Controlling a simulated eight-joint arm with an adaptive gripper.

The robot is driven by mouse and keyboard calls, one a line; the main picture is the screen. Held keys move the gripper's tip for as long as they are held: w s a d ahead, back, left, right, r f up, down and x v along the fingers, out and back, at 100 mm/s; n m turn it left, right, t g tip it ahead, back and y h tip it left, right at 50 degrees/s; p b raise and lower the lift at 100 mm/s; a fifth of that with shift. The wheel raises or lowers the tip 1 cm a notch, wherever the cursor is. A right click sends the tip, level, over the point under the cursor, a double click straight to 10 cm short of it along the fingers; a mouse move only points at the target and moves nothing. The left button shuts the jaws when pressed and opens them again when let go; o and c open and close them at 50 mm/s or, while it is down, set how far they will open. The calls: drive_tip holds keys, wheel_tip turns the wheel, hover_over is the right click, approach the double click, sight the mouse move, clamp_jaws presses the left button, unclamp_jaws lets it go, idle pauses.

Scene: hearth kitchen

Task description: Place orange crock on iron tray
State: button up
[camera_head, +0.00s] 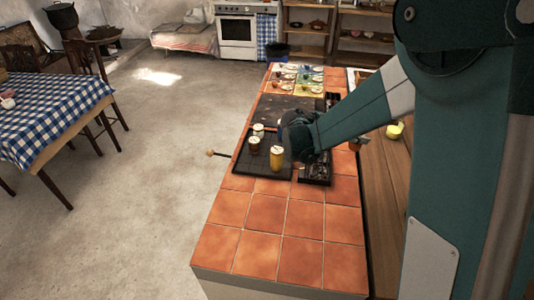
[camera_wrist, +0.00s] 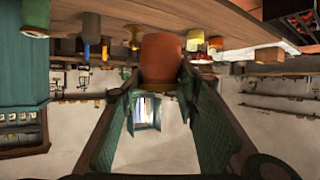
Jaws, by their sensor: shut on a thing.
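The orange crock (camera_wrist: 161,58) is between the fingertips of my gripper (camera_wrist: 158,92) in the upside-down wrist view. The fingers are shut on it, close to a yellowish part at one end of it. In the head view, a small part of the crock (camera_head: 355,144) shows at the right edge of the tiled counter, beyond my arm; the fingers are hidden there. I cannot tell whether it touches the wooden surface. A flat black tray (camera_head: 243,166), which looks like the iron tray, lies on the tiled counter to the left. It bears several light-topped jars (camera_head: 277,157).
A dark rack (camera_head: 315,172) lies just right of the tray. Plates and cloths (camera_head: 305,80) cover the counter's far end. The near tiles (camera_head: 277,255) are bare. A yellow thing (camera_head: 394,131) stands on the wooden surface (camera_head: 385,190) at right.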

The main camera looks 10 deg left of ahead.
drive_tip(key=w+a+n+t+y, duration=0.2)
drive_tip(key=a+n+t+y, duration=0.3)
drive_tip(key=a, duration=1.7)
drive_tip(key=n+t+y, duration=0.2)
drive_tip(key=n+y, duration=0.2)
drive_tip(key=n, duration=0.1)
hover_over(250, 166)
wheel_tip(250, 166, down, 4)
drive_tip(key=shift+w+a+f, duration=0.1)
drive_tip(key=shift+f, duration=0.1)
wheel_tip(250, 166, down, 6)
drive_tip(key=b, duration=0.1)
drive_tip(key=shift+f+b, duration=0.15)
drive_tip(key=shift+b, duration=0.15)
drive_tip(key=shift+f+b, duration=0.45)
drive_tip(key=shift+f, duration=1.3)
drive_tip(key=shift+f, duration=0.15)
